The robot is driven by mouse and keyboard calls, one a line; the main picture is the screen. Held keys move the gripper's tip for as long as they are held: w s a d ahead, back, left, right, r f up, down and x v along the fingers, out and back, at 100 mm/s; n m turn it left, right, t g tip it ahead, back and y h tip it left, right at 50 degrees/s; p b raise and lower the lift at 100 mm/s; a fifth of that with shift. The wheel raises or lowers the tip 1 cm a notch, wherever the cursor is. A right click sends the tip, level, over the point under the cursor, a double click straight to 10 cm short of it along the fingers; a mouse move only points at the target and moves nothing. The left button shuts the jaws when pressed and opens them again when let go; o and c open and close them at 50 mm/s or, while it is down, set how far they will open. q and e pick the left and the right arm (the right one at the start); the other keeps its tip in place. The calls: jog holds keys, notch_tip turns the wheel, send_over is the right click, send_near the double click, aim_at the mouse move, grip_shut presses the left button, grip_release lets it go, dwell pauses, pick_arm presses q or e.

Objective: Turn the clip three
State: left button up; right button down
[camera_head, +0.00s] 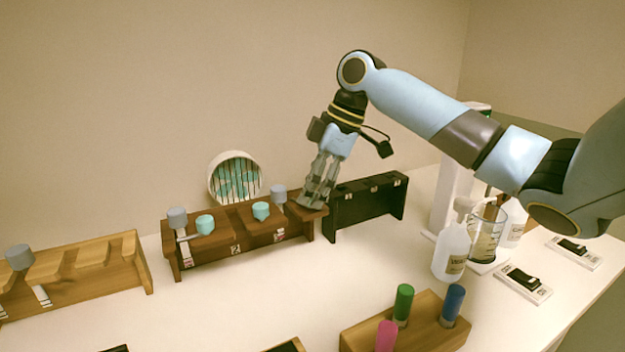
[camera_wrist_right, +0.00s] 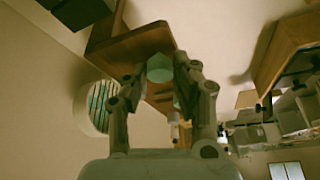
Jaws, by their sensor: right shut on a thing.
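My right gripper (camera_head: 312,197) points down at the right end of the dark brown rack (camera_head: 243,241). In the right wrist view, my right gripper (camera_wrist_right: 160,80) is shut on a pale teal knob (camera_wrist_right: 159,68), which sits between the fingertips close to the wood. In the head view the fingers hide this knob. Two more teal knobs, one left (camera_head: 205,224) and one in the middle (camera_head: 261,211), stand on the rack. Grey knobs, one at the left (camera_head: 178,218) and one at the right (camera_head: 278,194), rise there too. White number tags mark the rack front; I cannot read them all. My left gripper is not in view.
A black rack (camera_head: 366,210) stands just right of the brown one. A light wooden rack (camera_head: 75,272) is at the left. A round barred vent (camera_head: 235,178) is behind. Spray bottle (camera_head: 452,250), beaker (camera_head: 486,238) and marker block (camera_head: 403,335) are at the right. The middle tabletop is clear.

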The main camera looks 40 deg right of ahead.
jog(key=n+g, duration=0.1)
jog(key=n, duration=0.2)
jog(key=shift+w+r+y+p, duration=0.1)
jog(key=shift+w+y+p, duration=0.05)
jog(key=shift+y+p, duration=0.2)
jog(key=n+g, duration=0.1)
jog(key=n, duration=0.2)
jog(key=shift+n+y, duration=0.25)
jog(key=shift+n, duration=0.05)
jog(key=shift+w+n+g+p, duration=0.1)
jog(key=shift+n+g+p, duration=0.2)
jog(key=shift+n+g, duration=0.45)
jog(key=n+p, duration=0.2)
jog(key=n, duration=0.1)
jog(key=shift+r+g+p, duration=0.15)
jog(key=shift+g+p, duration=0.2)
jog(key=shift+p, duration=0.05)
jog(key=shift+n+g+p, duration=0.3)
jog(key=shift+n+p, duration=0.65)
jog(key=shift+n, duration=0.1)
jog(key=shift+h, duration=0.4)
jog(key=shift+f, duration=0.2)
jog(key=c, duration=1.1)
grip_release()
jog(key=shift+o, duration=0.2)
